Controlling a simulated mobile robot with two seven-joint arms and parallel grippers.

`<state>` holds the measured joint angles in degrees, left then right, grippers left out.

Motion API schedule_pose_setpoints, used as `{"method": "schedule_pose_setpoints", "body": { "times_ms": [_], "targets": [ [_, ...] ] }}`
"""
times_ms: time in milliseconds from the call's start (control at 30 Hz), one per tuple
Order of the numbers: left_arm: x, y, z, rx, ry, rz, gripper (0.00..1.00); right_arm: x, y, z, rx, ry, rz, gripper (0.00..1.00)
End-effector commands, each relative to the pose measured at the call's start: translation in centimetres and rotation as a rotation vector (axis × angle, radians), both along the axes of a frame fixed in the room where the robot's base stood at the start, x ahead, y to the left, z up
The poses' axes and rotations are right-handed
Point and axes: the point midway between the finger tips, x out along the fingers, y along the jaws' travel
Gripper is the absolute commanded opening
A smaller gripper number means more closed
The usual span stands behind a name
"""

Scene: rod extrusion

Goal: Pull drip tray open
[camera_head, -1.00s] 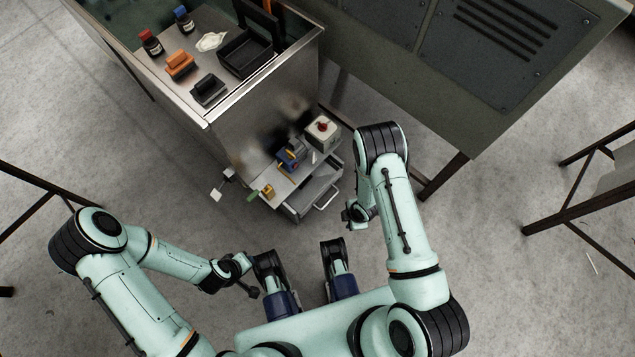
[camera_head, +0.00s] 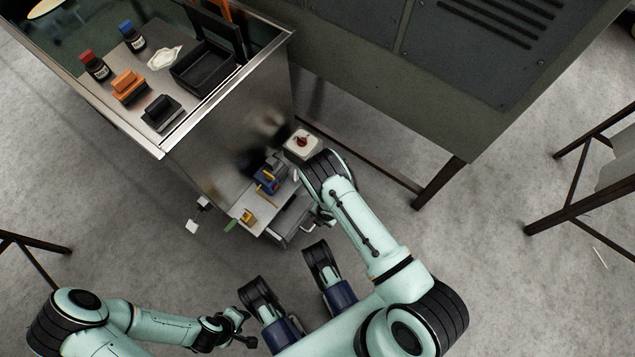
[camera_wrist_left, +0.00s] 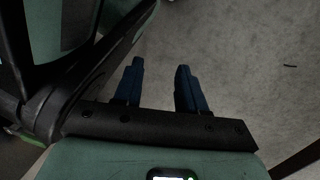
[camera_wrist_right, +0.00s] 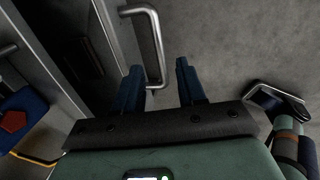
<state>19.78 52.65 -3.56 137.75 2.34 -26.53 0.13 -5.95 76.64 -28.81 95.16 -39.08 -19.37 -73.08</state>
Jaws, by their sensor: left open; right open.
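The drip tray (camera_head: 285,221) looks like a grey drawer low on the front of the metal cabinet, standing partly out. My right gripper (camera_wrist_right: 158,85) is open. The handle's near end lies between its fingers in the picture, close to the left finger; I cannot tell whether they touch. My right gripper is at the tray front in the head view (camera_head: 318,220). My left gripper (camera_wrist_left: 160,75) is open and empty over bare floor.
Above the tray is a shelf with a blue device (camera_head: 268,180) and a white box with a red button (camera_head: 302,143). The cabinet top (camera_head: 185,110) holds bottles, blocks and a black bin. A dark machine with legs (camera_head: 440,185) stands to the right.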

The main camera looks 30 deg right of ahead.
Motion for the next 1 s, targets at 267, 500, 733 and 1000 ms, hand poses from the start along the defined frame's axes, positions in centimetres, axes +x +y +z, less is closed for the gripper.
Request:
{"method": "schedule_pose_setpoints", "body": {
  "times_ms": [267,500,733,1000],
  "targets": [
    [-3.3,0.4,-1.7,-0.008,0.108,0.012,0.4,0.7,0.3,-3.9,0.0,0.001,-0.001,0.4],
    [-3.9,0.5,-1.8,-0.009,0.129,0.014,0.4,0.8,0.3,-4.5,0.0,0.0,-0.001,0.4],
    [-3.9,0.4,-1.8,-0.009,0.128,0.013,0.4,0.8,0.3,-4.4,0.0,0.0,-0.001,0.14],
    [-3.8,0.4,-1.8,-0.009,0.125,0.013,0.4,0.7,0.3,-4.4,0.0,0.0,-0.001,0.0]
  ]
}}
